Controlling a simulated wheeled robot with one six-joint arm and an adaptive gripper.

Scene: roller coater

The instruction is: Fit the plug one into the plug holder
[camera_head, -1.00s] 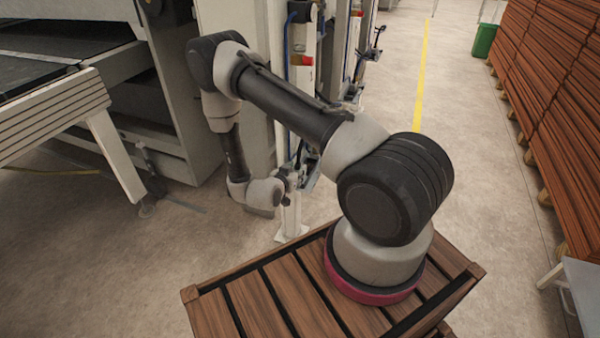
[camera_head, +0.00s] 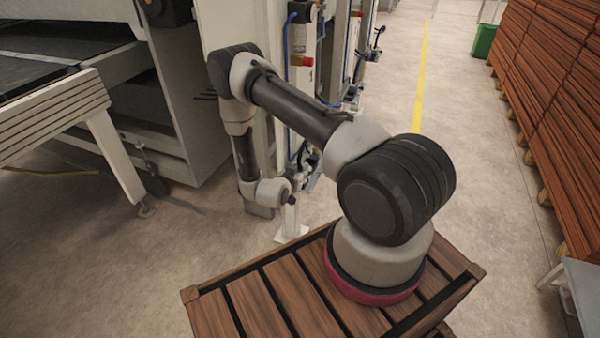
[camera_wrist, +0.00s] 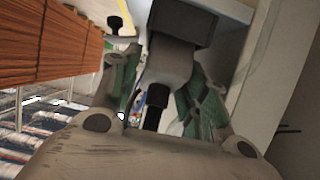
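In the wrist view, my gripper (camera_wrist: 158,92) has its two green-padded fingers apart, one on each side of a grey body with a dark block on top (camera_wrist: 180,22). A short black cylindrical piece (camera_wrist: 157,97) shows low between the fingers. I cannot tell which of these parts is the plug and which the holder, or whether the fingers touch them. In the head view, my wrist is low beside a white upright post (camera_head: 291,218); my fingers are hidden or too small to make out there.
A large machine (camera_head: 180,110) stands at left, with a slatted white frame (camera_head: 55,115). Blue hoses and fittings (camera_head: 290,35) run along the uprights behind my arm. Stacked wooden boards (camera_head: 550,90) line the right. The aisle with the yellow line (camera_head: 421,80) is clear.

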